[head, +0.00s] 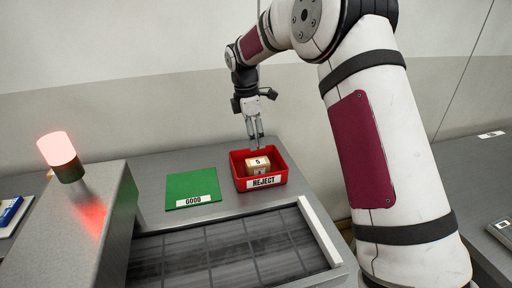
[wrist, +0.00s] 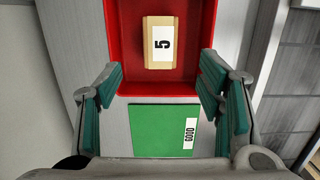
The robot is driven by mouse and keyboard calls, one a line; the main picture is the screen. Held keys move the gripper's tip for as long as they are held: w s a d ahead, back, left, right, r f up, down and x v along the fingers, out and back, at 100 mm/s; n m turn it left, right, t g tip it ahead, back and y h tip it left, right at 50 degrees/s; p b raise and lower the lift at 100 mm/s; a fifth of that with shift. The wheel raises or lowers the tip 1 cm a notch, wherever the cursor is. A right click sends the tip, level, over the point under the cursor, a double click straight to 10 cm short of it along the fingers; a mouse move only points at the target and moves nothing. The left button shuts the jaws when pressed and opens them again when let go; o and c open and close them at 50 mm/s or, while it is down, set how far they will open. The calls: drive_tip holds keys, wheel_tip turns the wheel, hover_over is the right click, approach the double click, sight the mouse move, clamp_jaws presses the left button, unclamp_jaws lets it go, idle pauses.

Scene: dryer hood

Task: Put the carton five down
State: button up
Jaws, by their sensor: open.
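The carton five (head: 258,165) is a small tan box with a white label reading 5. It sits inside the red bin marked REJECT (head: 242,184), and in the wrist view the carton (wrist: 162,43) lies on the bin's red floor, clear of the side walls. My gripper (head: 257,142) is above the bin in the head view. In the wrist view my gripper (wrist: 162,88) has its teal-padded fingers wide apart with nothing between them, and the carton lies beyond the fingertips.
A green mat marked GOOD (head: 190,186) lies left of the bin and is bare. A dark conveyor (head: 225,250) with a pale end rail (head: 320,232) runs in front. A lit red lamp (head: 57,149) stands on a grey housing at the left.

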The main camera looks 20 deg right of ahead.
drive_tip(key=s+d+r+m+t, duration=0.15)
drive_tip(key=s+r+m, duration=0.65)
drive_tip(key=s+r, duration=0.95)
drive_tip(key=s+f+m+t, duration=0.1)
drive_tip(key=s+m, duration=0.4)
drive_tip(key=s, duration=0.6)
drive_tip(key=s+f+m+t+y, duration=0.1)
drive_tip(key=s+m, duration=0.4)
drive_tip(key=s, duration=0.6)
wheel_tip(320, 180, down, 2)
drive_tip(key=shift+f+t, duration=0.25)
drive_tip(key=shift+t, duration=0.4)
